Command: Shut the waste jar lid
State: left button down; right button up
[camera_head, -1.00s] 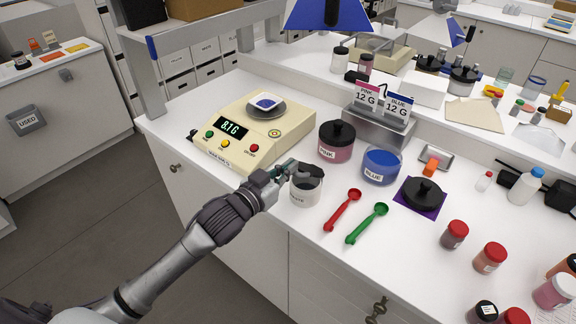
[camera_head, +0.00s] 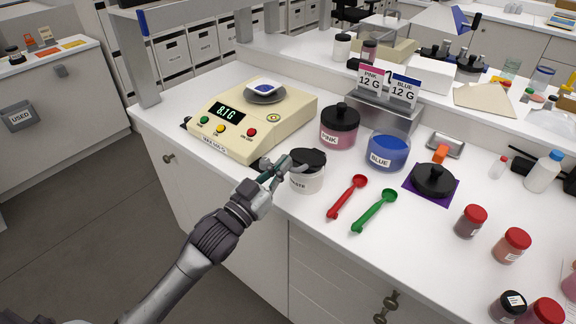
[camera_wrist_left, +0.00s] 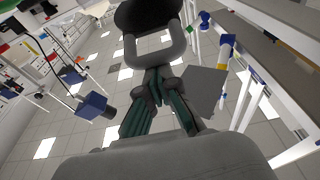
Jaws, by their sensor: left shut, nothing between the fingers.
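The waste jar (camera_head: 307,181) is a small white pot with a label, at the counter's front edge. Its black lid (camera_head: 308,157) lies over the mouth and looks nearly level; I cannot tell whether it is fully seated. My left gripper (camera_head: 283,163) is at the jar's left side by the lid's rim, shut with nothing between its fingers. In the left wrist view the shut fingers (camera_wrist_left: 157,82) are below a grey loop, with the dark lid (camera_wrist_left: 145,14) at the top edge. The contact point is hidden. My right gripper is not in view.
The scale (camera_head: 251,119) stands left behind the jar. The pink jar (camera_head: 339,128) and open blue jar (camera_head: 387,153) are behind to the right. A red spoon (camera_head: 347,197) and a green spoon (camera_head: 374,211) lie right of the waste jar. A black lid (camera_head: 433,181) rests on purple cloth.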

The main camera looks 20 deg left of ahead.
pick_arm(q)
jog(key=f+t+b, duration=0.1)
jog(key=b, duration=0.1)
jog(key=f+b, duration=0.2)
jog(key=f+t+h+b, duration=0.1)
jog(key=b, duration=0.2)
jog(key=shift+s+a+f+t, duration=0.15)
jog(key=shift+s+f+t, duration=0.15)
jog(key=shift+s+f, duration=0.1)
jog(key=shift+f+t+b, duration=0.15)
jog(key=shift+t+b, duration=0.15)
jog(key=shift+b, duration=0.55)
